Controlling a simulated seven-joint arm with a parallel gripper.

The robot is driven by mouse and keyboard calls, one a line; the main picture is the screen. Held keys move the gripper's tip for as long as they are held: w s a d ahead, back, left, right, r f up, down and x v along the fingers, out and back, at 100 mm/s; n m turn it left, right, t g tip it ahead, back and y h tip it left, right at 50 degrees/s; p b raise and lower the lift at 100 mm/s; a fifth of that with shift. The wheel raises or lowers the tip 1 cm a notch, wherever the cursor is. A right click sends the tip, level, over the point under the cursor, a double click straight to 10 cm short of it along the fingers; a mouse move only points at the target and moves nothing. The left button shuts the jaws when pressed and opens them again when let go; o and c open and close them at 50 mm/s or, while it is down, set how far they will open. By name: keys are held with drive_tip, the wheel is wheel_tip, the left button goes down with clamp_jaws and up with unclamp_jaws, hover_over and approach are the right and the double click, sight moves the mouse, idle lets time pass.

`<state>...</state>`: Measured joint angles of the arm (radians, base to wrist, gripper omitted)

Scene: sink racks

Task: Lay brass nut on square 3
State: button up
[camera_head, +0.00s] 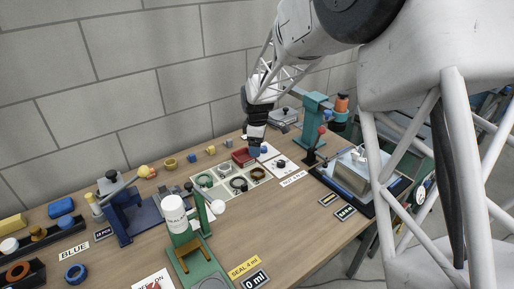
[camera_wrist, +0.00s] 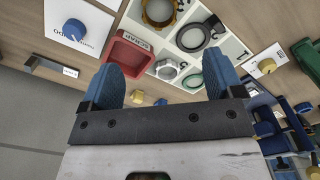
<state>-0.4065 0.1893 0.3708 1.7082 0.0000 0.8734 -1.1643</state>
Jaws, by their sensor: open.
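My gripper (camera_head: 256,142) is open above the back of the bench, beside a red tray (camera_head: 243,157). In the wrist view its two blue fingers (camera_wrist: 162,78) are spread, with nothing seen held between them. A pale board of squares (camera_head: 217,194) holds several rings and nuts, including a gold-brown one (camera_wrist: 158,12), a black ring (camera_wrist: 193,38), a silver nut (camera_wrist: 168,70) and a green ring (camera_wrist: 192,80). Small yellow pieces (camera_head: 170,163) lie behind the board; one shows between the fingers (camera_wrist: 137,97). Which piece is the brass nut, and the square numbers, I cannot tell.
The red tray, marked SCRAP, also shows in the wrist view (camera_wrist: 127,50). A green press (camera_head: 187,240) stands in front of the board, a blue fixture (camera_head: 125,215) left, a teal stand (camera_head: 313,120) behind right.

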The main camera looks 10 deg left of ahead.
idle(0.8)
drive_tip(key=s+d+r+m+t, duration=0.1)
drive_tip(key=s+d+r+m, duration=0.3)
drive_tip(key=s+d+r, duration=0.5)
drive_tip(key=s+d+r+m, duration=0.5)
drive_tip(key=s+d+r, duration=0.2)
drive_tip(key=s+d, duration=0.3)
drive_tip(key=s+d+m, duration=0.4)
drive_tip(key=s+d, duration=0.2)
drive_tip(key=s, duration=0.6)
drive_tip(key=s+d+m+t, duration=0.1)
drive_tip(key=s+d+m, duration=0.4)
drive_tip(key=s, duration=0.7)
drive_tip(key=shift+s+d+r+t, duration=0.15)
drive_tip(key=shift+s+d+t, duration=0.15)
drive_tip(key=shift+d, duration=0.6)
